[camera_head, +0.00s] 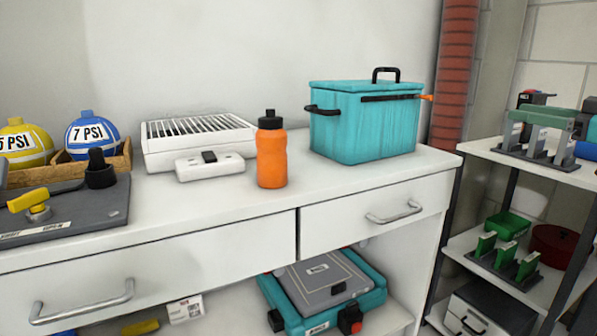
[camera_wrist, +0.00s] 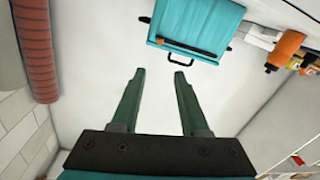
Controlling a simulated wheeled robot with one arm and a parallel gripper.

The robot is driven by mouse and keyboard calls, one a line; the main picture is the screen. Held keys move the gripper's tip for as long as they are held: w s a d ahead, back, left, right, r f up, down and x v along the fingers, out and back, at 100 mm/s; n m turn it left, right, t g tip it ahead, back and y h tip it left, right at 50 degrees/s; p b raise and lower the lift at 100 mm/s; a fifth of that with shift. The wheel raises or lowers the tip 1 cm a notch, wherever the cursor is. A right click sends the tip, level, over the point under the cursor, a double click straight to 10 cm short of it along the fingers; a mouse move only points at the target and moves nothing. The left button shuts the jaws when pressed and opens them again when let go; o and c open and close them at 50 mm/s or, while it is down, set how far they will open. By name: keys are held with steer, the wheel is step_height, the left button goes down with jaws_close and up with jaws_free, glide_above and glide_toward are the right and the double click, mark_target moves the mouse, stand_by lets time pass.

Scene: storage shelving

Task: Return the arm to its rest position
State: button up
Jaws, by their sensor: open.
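My gripper (camera_wrist: 158,73) shows in the wrist view with its two green fingers apart and nothing between them. Pale wall or surface shows behind the fingers. The teal cooler box (camera_wrist: 195,28) is beyond the fingertips, near the top of that view, and the gripper does not touch it. The orange bottle (camera_wrist: 287,48) is to the right there. I do not see my gripper in the head view.
In the head view, the white counter (camera_head: 225,205) holds the cooler box (camera_head: 362,125), orange bottle (camera_head: 271,155), white grill-like unit (camera_head: 190,140) and blue ball (camera_head: 92,135). A shelf unit (camera_head: 480,148) stands right. A red pipe (camera_wrist: 37,50) shows left in the wrist view.

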steer(key=a+r+n+g+y+p, duration=0.1)
steer(key=a+g+p, duration=0.15)
steer(key=a, duration=0.75)
steer(key=a+r+g+y+p, duration=0.1)
steer(key=a+g, duration=0.2)
steer(key=a, duration=0.7)
steer(key=s+a+f+g+h+p, duration=0.1)
steer(key=s+a+f+g, duration=0.2)
steer(key=a+f, duration=0.35)
steer(key=s+a+f+g+h+p, duration=0.1)
steer(key=s+a+f+g+p, duration=0.15)
steer(key=a, duration=0.75)
steer(key=s+a+f+m+g+h+p, duration=0.2)
steer(key=s+a+f+m+g+h, duration=0.15)
steer(key=s+f, duration=0.9)
steer(key=s+d+f+m+g+h+p, duration=0.1)
steer(key=s+d+f+m+h, duration=0.1)
steer(key=s+f, duration=0.3)
steer(key=s+d+f+m+g+h+p, duration=0.1)
steer(key=s+d+f+m+g+h, duration=0.1)
steer(key=s+d+f, duration=0.3)
steer(key=s+m, duration=0.1)
steer(key=s, duration=0.2)
steer(key=shift+s+f+p, duration=0.3)
steer(key=shift+f+p, duration=0.1)
steer(key=shift+a+g, duration=0.1)
steer(key=shift+g, duration=0.15)
